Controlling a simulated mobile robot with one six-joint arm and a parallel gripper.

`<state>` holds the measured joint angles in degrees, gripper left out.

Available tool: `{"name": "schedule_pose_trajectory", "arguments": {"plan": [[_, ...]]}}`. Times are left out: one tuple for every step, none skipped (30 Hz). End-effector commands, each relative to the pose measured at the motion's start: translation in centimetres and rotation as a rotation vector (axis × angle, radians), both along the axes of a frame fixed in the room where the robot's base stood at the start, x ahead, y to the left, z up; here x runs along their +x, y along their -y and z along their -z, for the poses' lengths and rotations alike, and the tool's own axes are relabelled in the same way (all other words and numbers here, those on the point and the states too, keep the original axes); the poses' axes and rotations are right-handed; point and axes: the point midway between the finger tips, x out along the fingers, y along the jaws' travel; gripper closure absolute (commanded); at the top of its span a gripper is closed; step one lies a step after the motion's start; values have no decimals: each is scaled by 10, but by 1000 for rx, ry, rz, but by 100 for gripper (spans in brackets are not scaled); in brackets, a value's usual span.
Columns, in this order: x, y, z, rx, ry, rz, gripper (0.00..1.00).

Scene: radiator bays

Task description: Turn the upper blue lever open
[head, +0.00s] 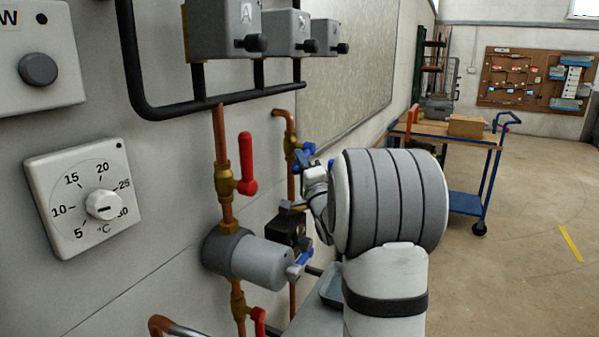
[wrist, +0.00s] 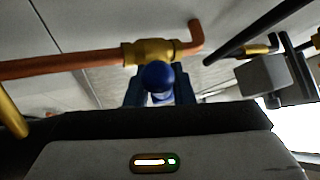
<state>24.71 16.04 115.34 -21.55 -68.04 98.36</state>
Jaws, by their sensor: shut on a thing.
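The upper blue lever (head: 305,151) sits on a brass valve on the rear copper pipe in the head view, partly covered by my wrist. In the wrist view its rounded blue end (wrist: 157,76) points toward the camera, in front of the brass valve body (wrist: 150,52). My gripper (wrist: 159,96) is shut on the lever, with one dark blue finger on each side of it. In the head view my arm hides most of the gripper. A second blue lever (head: 299,263) is lower down, beside the grey cylindrical pump (head: 245,259).
A red lever (head: 246,165) is on the nearer copper pipe, with another red lever (head: 259,321) below. Grey boxes (head: 225,30) and a black pipe (head: 175,110) are above. A thermostat (head: 84,198) is on the left wall. A trolley (head: 465,203) stands behind; the floor at right is clear.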

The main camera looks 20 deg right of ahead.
Motion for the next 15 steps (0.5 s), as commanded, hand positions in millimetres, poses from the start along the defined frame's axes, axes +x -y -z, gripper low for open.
{"name": "schedule_pose_trajectory", "arguments": {"plan": [[0, 0, 0, -2, 2, 1, 100], [0, 0, 0, -3, 2, 2, 100], [0, 0, -1, -3, 2, 2, 100], [0, 0, -1, -2, 1, 2, 100], [0, 0, -1, -2, 1, 2, 100], [0, 0, -1, -2, 1, 2, 100], [0, 0, -1, -2, 1, 2, 100], [0, 0, -1, -2, 1, 2, 100], [0, 0, -1, -2, 1, 2, 78], [0, 0, -1, -2, 1, 2, 75], [0, 1, -1, -2, 1, 2, 73], [0, 0, -1, -2, 1, 2, 69], [0, 0, -1, -2, 1, 2, 67], [0, 1, -1, -2, 1, 2, 64], [0, 1, -1, -1, 1, 1, 61]]}}
